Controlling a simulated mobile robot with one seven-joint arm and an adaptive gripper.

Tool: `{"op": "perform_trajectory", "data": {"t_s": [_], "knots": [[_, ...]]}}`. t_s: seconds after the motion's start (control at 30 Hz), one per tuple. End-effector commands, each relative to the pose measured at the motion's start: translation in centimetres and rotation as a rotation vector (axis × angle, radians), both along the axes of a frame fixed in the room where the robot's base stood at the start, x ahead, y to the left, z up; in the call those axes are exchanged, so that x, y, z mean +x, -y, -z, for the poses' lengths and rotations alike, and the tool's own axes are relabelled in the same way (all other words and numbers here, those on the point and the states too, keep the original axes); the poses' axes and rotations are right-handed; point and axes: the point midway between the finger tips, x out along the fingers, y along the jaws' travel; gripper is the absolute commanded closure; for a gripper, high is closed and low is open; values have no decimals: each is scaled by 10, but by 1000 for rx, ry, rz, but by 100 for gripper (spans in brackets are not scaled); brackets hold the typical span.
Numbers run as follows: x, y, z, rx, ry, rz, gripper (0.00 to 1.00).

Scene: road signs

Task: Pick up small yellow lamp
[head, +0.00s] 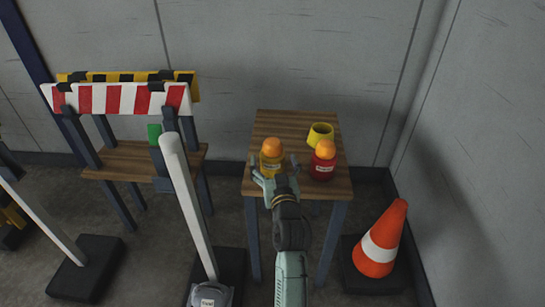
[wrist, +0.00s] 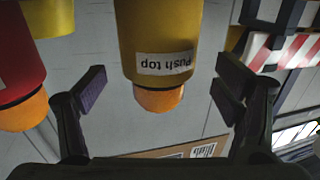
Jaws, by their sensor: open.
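The small yellow lamp (head: 267,169), with an orange dome top, stands upright at the front left of the small wooden table (head: 262,127). In the wrist view, which is upside down, the yellow lamp (wrist: 160,30) fills the upper middle and shows a "Push top" label. My gripper (head: 276,172) is open at the lamp, with a finger on either side in the head view. In the wrist view the fingers (wrist: 163,85) are spread left and right of the lamp's orange dome, with gaps on both sides. I cannot tell how far the lamp reaches between them.
A red lamp (head: 322,171) with an orange dome stands close to the right, and a yellow cup-like piece (head: 320,135) behind it. A traffic cone (head: 381,242) is on the floor at right. Striped barriers (head: 120,99) and a white post (head: 188,205) stand left.

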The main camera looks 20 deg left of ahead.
Motion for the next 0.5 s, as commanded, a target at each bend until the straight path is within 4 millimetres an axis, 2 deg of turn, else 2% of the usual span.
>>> {"op": "perform_trajectory", "data": {"t_s": [0.03, 0.2, 0.5], "knots": [[8, -5, -5, 5, -1, -2, 17], [28, -14, -2, 3, -1, -1, 17], [33, -16, -1, 2, -1, 0, 17]]}}
